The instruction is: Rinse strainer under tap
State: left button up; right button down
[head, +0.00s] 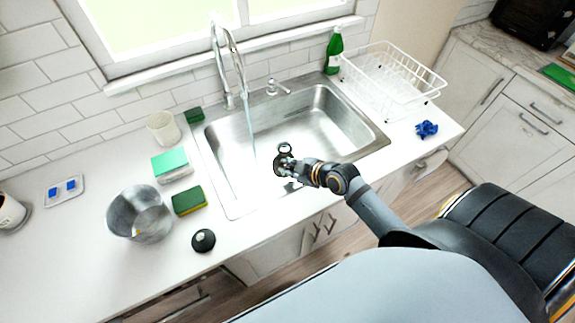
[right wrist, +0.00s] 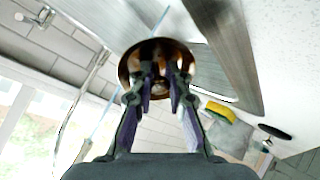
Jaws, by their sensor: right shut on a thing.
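The strainer shows in the right wrist view as a small round metal cup (right wrist: 146,52) between my fingertips. In the head view it is a small dark-rimmed piece (head: 284,148) at the tip of my right gripper (head: 290,168), partly hidden by the fingers. The right gripper (right wrist: 163,82) is shut on it, above the front part of the steel sink (head: 325,115). The tap (head: 232,65) stands at the sink's back edge, and a thin stream of water (head: 247,118) falls from it. The strainer is to the right of the stream, apart from it in the picture. My left gripper is not in view.
Left of the sink are a green sponge (head: 188,201), a sponge pack (head: 171,166), a metal bin (head: 140,215), a black round item (head: 203,240) and a cup (head: 163,128). A green bottle (head: 334,52), white dish rack (head: 395,80) and blue scrubber (head: 427,129) are on the right.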

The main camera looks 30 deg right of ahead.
jog(key=shift+w+f+b, duration=0.25)
jog(key=shift+w+b, duration=0.1)
jog(key=shift+w, duration=0.1)
jog(key=w+a+f+b, duration=0.1)
jog(key=w+a+b, duration=0.1)
jog(key=w, duration=0.4)
jog(key=w+a+f+b, duration=0.1)
jog(key=w+b, duration=0.3)
jog(key=w, duration=0.2)
jog(key=shift+w+a+f, duration=0.25)
jog(key=shift+w+a, duration=0.05)
jog(key=shift+a, duration=0.1)
jog(key=shift+d, duration=0.1)
jog(key=shift+w+d, duration=0.15)
jog(key=shift+d, duration=0.4)
jog(key=shift+a, duration=0.15)
jog(key=shift+s+a, duration=0.2)
jog(key=shift+a, duration=0.3)
